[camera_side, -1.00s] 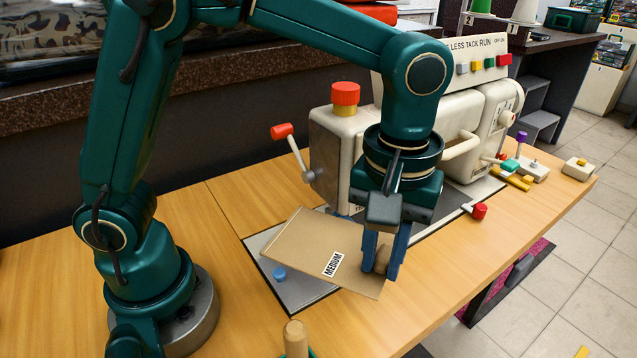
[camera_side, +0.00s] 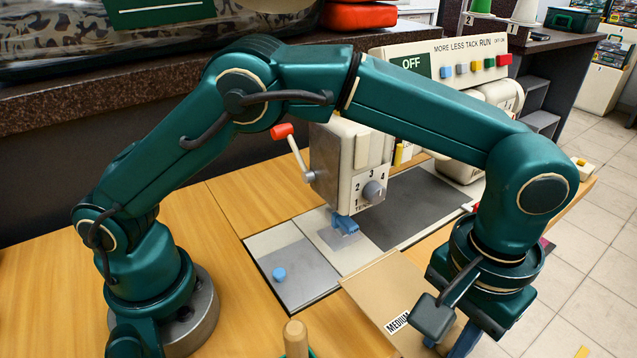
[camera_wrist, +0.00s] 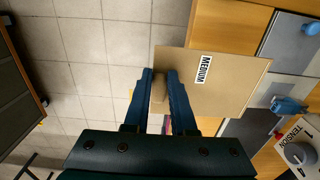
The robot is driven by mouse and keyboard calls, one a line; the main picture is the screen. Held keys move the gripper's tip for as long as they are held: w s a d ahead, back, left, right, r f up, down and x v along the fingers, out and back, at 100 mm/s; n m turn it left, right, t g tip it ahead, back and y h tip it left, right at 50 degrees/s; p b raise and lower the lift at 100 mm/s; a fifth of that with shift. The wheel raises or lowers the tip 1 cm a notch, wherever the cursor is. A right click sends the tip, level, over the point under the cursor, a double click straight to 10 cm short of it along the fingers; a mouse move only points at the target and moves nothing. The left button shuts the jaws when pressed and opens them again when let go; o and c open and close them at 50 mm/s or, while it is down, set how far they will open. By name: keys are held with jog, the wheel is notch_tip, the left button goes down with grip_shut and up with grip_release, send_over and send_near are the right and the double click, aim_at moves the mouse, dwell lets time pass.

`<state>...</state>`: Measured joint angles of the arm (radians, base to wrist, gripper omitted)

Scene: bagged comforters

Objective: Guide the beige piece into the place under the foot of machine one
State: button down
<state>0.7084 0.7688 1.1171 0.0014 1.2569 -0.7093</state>
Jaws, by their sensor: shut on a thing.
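The beige piece (camera_side: 382,292) is a flat board with a white label reading MEDIUM. It is out in front of the machine, partly past the table's front edge, and its lower right part is hidden or cut off in the side view. My gripper (camera_wrist: 160,78) is shut on the small tan block on the board, near its edge; the wrist view shows the whole board (camera_wrist: 228,85) jutting right from the fingers. The blue foot (camera_side: 346,225) of machine one (camera_side: 350,160) is beyond the piece, apart from it. The foot also shows in the wrist view (camera_wrist: 288,106).
A grey plate with a blue knob (camera_side: 279,274) lies left of the foot. A red-knobbed lever (camera_side: 283,131) sticks out from the machine head. A wooden peg (camera_side: 295,338) stands at the front. The wrist view shows tiled floor (camera_wrist: 100,45) below my gripper.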

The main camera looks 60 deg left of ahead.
aim_at(380, 294)
dwell(0.3)
jog(key=shift+f, duration=2.7)
jog(key=shift+a+f, duration=0.15)
jog(key=shift+a, duration=2.35)
jog(key=shift+a, duration=2.5)
